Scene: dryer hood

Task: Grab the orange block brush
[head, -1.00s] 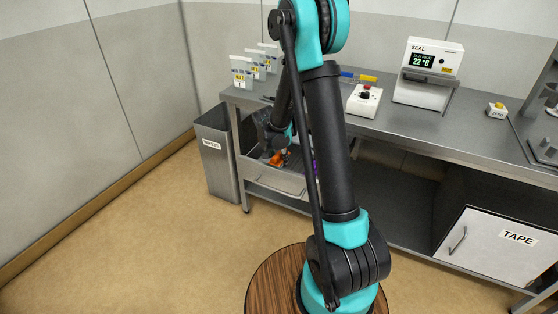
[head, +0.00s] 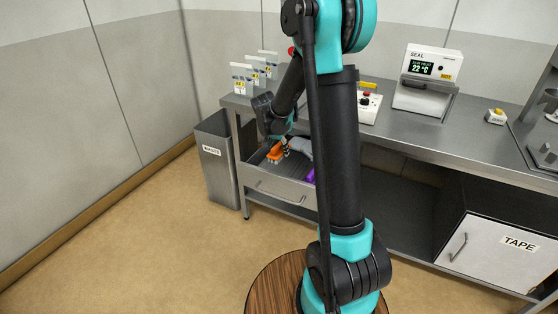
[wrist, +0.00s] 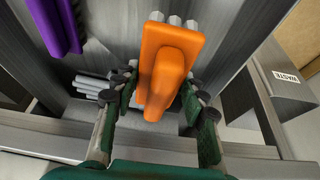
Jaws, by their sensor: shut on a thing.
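The orange block brush (wrist: 168,70) is between the two fingers of my gripper (wrist: 160,96) in the wrist view. The fingers are shut on it, one on each side. Its pale grey bristle tufts show at the far end. In the head view the brush (head: 276,152) shows just below my gripper (head: 281,141), over the open drawer (head: 284,192). I cannot tell whether it is clear of the drawer floor.
A purple brush (wrist: 58,25) lies in the drawer, left in the wrist view. Grey bristle tufts (wrist: 93,86) show beside the left finger. A waste bin (head: 215,165) stands left of the bench. The sealer (head: 427,82) and a red-button box (head: 365,105) stand on top.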

